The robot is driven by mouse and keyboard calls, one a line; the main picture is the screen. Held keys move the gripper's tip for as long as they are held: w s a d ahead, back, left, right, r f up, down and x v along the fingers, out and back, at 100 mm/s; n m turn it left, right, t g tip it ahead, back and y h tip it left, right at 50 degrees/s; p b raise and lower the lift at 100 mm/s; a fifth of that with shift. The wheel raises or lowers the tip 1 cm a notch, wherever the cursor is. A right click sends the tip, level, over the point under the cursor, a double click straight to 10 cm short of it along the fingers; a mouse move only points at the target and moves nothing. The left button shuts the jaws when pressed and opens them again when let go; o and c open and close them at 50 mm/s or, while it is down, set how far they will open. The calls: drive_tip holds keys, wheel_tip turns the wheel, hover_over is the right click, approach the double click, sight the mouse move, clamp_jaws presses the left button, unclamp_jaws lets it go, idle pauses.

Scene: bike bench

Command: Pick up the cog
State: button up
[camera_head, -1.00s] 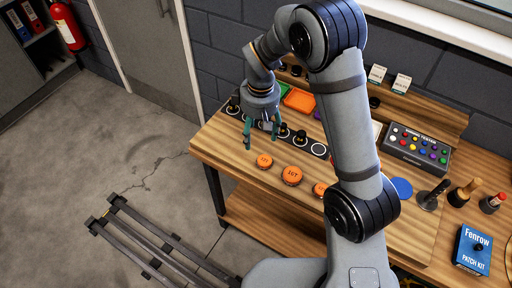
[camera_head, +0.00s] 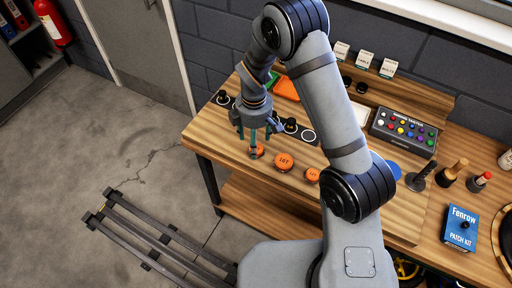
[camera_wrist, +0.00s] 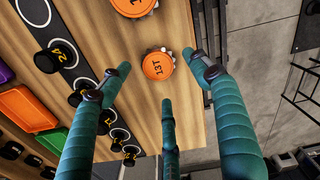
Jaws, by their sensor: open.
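Several orange-faced cogs lie in a row on the wooden bench. The smallest-looking one, the left cog (camera_head: 257,152), is beside my gripper (camera_head: 254,145). In the wrist view this cog (camera_wrist: 158,66) shows a toothed metal rim and reads 13T. My gripper (camera_wrist: 163,72) is open and empty, its teal fingers spread around the cog's position in that view. Whether they touch it I cannot tell. A larger middle cog (camera_head: 284,162) and a right cog (camera_head: 312,175) lie further right. The larger cog's edge also shows in the wrist view (camera_wrist: 134,4).
A black strip with round marked places and black knobs (camera_head: 290,125) runs behind the cogs. An orange tray (camera_head: 286,89) stands behind it. A button box (camera_head: 403,131) and a blue patch kit box (camera_head: 463,227) are at right. The bench edge is close in front.

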drive_tip(key=shift+d+f+p, duration=0.1)
drive_tip(key=shift+f+p, duration=0.2)
drive_tip(key=shift+f, duration=1.2)
drive_tip(key=shift+c, duration=1.3)
drive_tip(key=c, duration=1)
